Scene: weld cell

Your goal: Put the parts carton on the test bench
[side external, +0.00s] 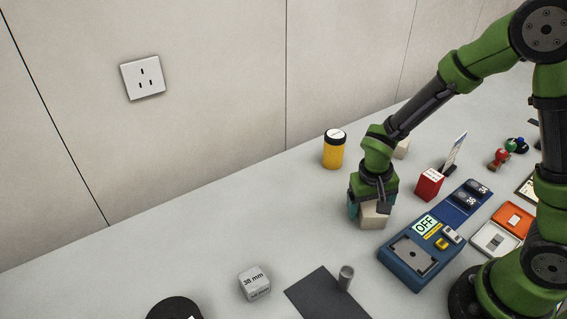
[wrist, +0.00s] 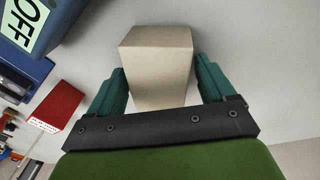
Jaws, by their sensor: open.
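The parts carton, a plain beige box (side external: 374,217), stands on the grey table below my gripper (side external: 371,205). In the wrist view the carton (wrist: 157,62) lies between my two teal fingers (wrist: 160,88). The fingers are open, one on each side, with narrow gaps to the carton. The test bench, a blue unit with an OFF display (side external: 412,262), lies to the right of the carton in the side view, with a square grey plate at its near end. Its corner with the OFF display (wrist: 22,22) shows at the top left of the wrist view.
A red box (side external: 429,185) stands close to the bench and carton. A yellow jar (side external: 334,150) and another pale block (side external: 402,149) stand behind. A white 38 mm cube (side external: 254,284) and a dark mat (side external: 322,298) with a metal cylinder (side external: 346,278) are in front. Table left of the carton is clear.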

